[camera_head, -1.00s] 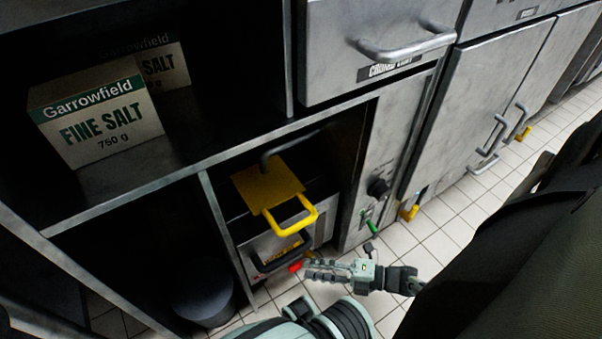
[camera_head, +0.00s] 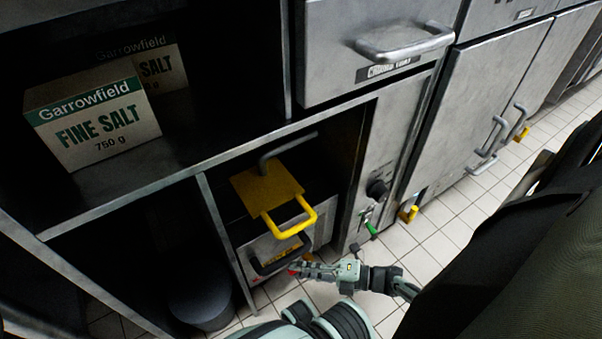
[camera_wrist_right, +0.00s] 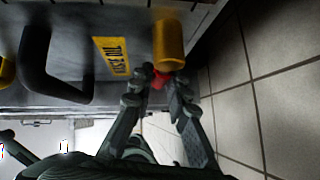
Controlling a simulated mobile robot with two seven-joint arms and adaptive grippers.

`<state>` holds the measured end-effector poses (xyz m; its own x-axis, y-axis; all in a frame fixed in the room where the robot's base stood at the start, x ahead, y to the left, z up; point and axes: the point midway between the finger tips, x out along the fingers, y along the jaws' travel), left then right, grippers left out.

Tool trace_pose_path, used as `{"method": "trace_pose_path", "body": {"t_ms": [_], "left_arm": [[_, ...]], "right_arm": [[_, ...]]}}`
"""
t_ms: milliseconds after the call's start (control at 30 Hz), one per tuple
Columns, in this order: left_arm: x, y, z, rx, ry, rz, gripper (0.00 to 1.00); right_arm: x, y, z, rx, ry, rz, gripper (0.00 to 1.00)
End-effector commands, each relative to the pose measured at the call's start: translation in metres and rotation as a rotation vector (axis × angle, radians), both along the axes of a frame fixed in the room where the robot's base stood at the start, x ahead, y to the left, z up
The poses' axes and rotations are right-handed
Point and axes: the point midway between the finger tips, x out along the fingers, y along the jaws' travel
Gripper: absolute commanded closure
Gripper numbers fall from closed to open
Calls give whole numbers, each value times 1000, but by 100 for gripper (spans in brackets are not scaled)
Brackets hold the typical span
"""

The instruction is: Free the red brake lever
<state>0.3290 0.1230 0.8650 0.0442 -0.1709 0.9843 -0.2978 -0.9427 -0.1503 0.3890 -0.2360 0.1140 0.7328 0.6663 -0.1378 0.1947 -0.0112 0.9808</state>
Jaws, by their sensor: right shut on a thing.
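The red brake lever (camera_head: 292,269) is low at the front of a grey metal unit (camera_head: 262,247), below its dark handle. In the right wrist view the lever (camera_wrist_right: 159,79) is a small red piece between my fingertips, just beneath a yellow cylinder (camera_wrist_right: 169,44). My right gripper (camera_head: 297,268) is shut on the lever, and its fingers hide most of it. The same gripper (camera_wrist_right: 160,82) shows both fingers reaching to the red piece in the wrist view. My left gripper is not in view.
The unit's dark handle (camera_wrist_right: 45,75) and a yellow label (camera_wrist_right: 111,56) are close to my right gripper. A yellow plate with a loop handle (camera_head: 288,215) is above. Salt boxes (camera_head: 92,118) stand on the shelf. Tiled floor (camera_head: 420,240) is open to the right.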

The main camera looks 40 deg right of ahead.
Motion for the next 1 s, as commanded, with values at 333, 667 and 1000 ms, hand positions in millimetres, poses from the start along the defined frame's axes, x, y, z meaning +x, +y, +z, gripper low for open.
{"method": "trace_pose_path", "body": {"t_ms": [333,667,1000], "left_arm": [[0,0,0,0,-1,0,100],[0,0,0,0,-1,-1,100],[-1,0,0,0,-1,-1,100]], "right_arm": [[0,0,1,80,0,2,100],[0,0,6,228,-7,4,100],[-1,-2,8,248,-14,0,100]]}}
